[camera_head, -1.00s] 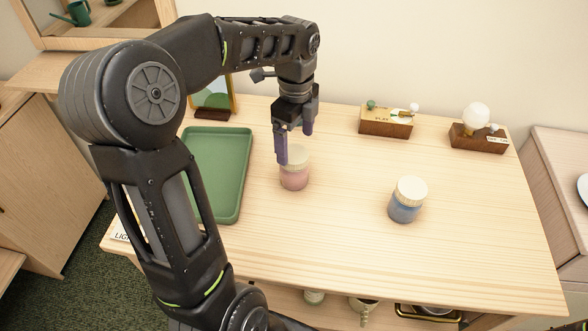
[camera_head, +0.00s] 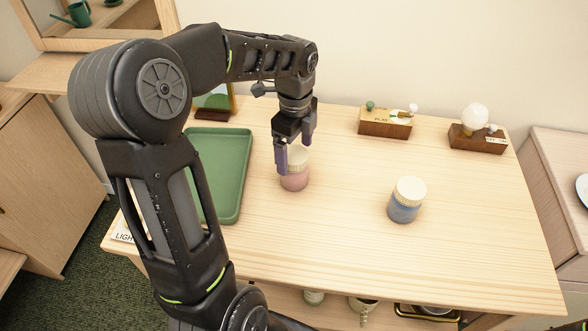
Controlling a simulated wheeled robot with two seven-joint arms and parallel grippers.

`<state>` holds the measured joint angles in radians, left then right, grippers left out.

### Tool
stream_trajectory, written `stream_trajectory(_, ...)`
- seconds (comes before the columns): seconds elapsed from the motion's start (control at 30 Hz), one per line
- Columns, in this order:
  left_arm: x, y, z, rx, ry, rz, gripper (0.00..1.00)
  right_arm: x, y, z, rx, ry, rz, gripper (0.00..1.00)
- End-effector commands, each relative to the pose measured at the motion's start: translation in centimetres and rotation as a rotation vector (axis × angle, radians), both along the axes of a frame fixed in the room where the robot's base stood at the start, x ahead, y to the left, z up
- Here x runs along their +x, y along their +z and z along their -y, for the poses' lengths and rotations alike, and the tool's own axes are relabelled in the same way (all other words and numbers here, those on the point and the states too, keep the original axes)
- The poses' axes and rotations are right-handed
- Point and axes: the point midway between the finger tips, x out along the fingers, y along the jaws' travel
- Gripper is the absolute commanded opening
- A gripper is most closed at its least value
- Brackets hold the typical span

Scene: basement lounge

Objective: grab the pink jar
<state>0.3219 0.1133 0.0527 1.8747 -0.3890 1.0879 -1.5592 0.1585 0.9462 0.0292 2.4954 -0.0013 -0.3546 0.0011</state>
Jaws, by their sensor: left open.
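The pink jar (camera_head: 295,179) with a cream lid stands upright on the wooden table (camera_head: 330,245), left of the middle. My left gripper (camera_head: 294,158) reaches down from above with its fingers apart. One finger overlaps the left side of the jar's lid in the picture, and the other is behind and to the right. I cannot tell whether the fingers touch the jar. Part of the lid is hidden behind the gripper. My right gripper is not in view.
A green tray (camera_head: 230,200) lies to the left, partly behind my arm. Two wooden blocks with small fittings, one (camera_head: 384,128) and another with a bulb (camera_head: 477,143), stand along the back edge.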

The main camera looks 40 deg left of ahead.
Motion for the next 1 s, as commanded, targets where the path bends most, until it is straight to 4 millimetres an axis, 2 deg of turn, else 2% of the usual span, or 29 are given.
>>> stream_trajectory(0.2, -0.3, -3.1, -0.1, -0.001, -0.001, -0.006, 0.89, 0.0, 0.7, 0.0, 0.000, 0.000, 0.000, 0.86)
stream_trajectory(0.33, -0.3, -4.4, -0.1, 0.000, 0.000, -0.004, 0.89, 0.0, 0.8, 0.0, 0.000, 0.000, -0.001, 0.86)
stream_trajectory(0.93, -0.2, -4.5, -0.1, 0.000, 0.000, -0.001, 0.89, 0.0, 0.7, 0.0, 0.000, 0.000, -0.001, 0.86)
stream_trajectory(1.0, -0.2, -4.5, -0.1, 0.000, 0.000, -0.001, 0.84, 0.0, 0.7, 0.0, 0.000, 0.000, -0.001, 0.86)
